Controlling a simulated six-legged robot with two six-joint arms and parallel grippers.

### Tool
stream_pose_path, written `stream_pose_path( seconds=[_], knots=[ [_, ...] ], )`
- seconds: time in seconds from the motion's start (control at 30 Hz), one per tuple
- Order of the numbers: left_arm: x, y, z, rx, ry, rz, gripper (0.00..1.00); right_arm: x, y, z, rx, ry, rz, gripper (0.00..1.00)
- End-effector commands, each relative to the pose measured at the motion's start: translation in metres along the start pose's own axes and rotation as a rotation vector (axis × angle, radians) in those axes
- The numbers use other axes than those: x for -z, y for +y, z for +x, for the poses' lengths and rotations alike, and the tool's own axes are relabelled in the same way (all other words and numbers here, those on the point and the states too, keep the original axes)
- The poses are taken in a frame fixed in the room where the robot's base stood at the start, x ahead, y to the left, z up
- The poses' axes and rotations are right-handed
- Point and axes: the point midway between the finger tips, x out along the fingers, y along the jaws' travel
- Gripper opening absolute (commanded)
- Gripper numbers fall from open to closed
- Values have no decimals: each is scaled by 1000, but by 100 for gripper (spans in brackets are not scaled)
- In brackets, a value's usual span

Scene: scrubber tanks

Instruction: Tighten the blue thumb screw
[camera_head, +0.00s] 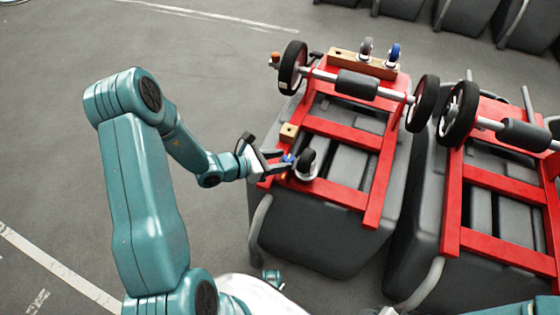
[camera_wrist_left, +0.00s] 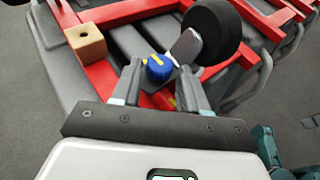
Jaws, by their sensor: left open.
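The blue thumb screw (camera_wrist_left: 158,68) with a yellow mark on top sits beside a caster (camera_wrist_left: 208,35) with a black wheel on the red frame. In the head view the screw shows as a small blue spot (camera_head: 289,158), partly hidden by my gripper, left of the caster (camera_head: 306,163). My left gripper (camera_head: 278,164) is open at the near left corner of the frame. In the wrist view its two fingers (camera_wrist_left: 160,80) stand on either side of the screw. I cannot tell whether they touch it.
The red frame (camera_head: 340,128) lies on an upturned grey tank (camera_head: 315,235). A wooden block (camera_wrist_left: 86,41) sits near the screw. An axle with two large wheels (camera_head: 357,85) and more casters are at the far end. A second tank stands right; open floor is left.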

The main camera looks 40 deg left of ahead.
Motion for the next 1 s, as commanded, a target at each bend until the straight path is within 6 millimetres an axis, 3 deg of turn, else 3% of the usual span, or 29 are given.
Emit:
stream_pose_path(
  seconds=[0.33,0.37,0.47,0.5,1.0],
  knots=[
    [0,0,6,-1,1,0,44,0,0,1,0,0,0,43],
    [0,0,6,-1,1,0,37,0,0,1,0,0,0,43],
    [0,0,6,-1,0,0,5,0,0,1,0,0,0,43],
    [0,0,6,-1,0,0,2,0,0,1,0,0,0,43],
    [-1,5,5,122,2,53,2,0,-3,-8,0,0,0,43]
  ],
)
